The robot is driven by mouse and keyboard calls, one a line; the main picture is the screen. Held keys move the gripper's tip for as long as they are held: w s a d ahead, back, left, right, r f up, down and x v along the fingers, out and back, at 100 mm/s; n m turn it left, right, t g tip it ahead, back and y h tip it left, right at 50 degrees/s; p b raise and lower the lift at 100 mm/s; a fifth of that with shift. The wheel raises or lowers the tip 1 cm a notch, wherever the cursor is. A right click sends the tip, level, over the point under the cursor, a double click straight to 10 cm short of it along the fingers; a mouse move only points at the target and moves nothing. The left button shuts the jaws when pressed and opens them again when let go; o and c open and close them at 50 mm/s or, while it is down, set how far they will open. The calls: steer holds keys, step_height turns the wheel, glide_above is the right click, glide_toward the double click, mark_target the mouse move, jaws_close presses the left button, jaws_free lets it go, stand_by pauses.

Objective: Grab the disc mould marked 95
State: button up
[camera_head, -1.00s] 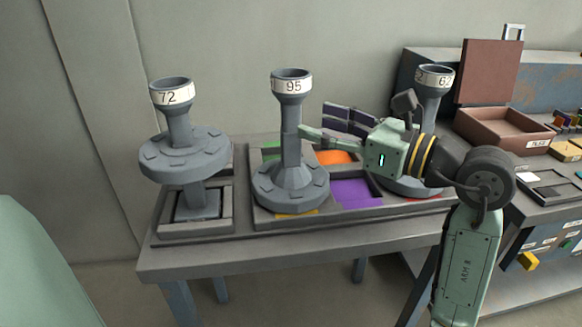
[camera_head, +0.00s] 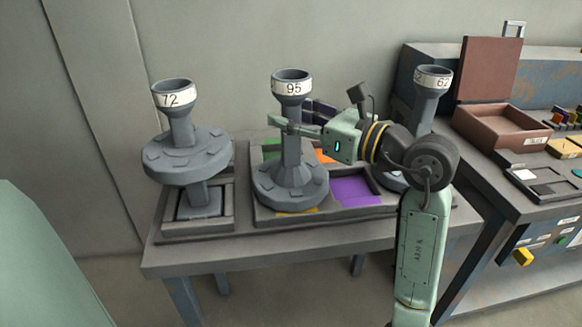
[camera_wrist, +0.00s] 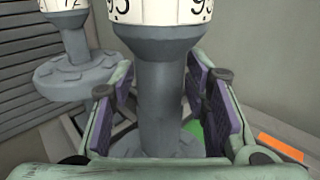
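The disc mould marked 95 (camera_head: 291,150) stands upright on the tray, a grey piece with a flared, labelled top, a narrow stem and a wide round base. My gripper (camera_head: 296,116) reaches in from the right at stem height, just below the label. In the wrist view the mould's stem (camera_wrist: 165,95) stands between my two fingers. The purple pads (camera_wrist: 222,108) show on both sides, and the fingers look open. Whether a pad touches the stem is hard to tell.
A mould marked 72 (camera_head: 183,150) stands at the left on its own holder. A mould marked 62 (camera_head: 432,95) stands behind my arm at the right. The tray has orange, green and purple patches (camera_head: 352,190). A brown open box (camera_head: 500,128) sits on the right bench.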

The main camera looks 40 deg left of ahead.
jaws_close()
stand_by(0.3)
stand_by(0.5)
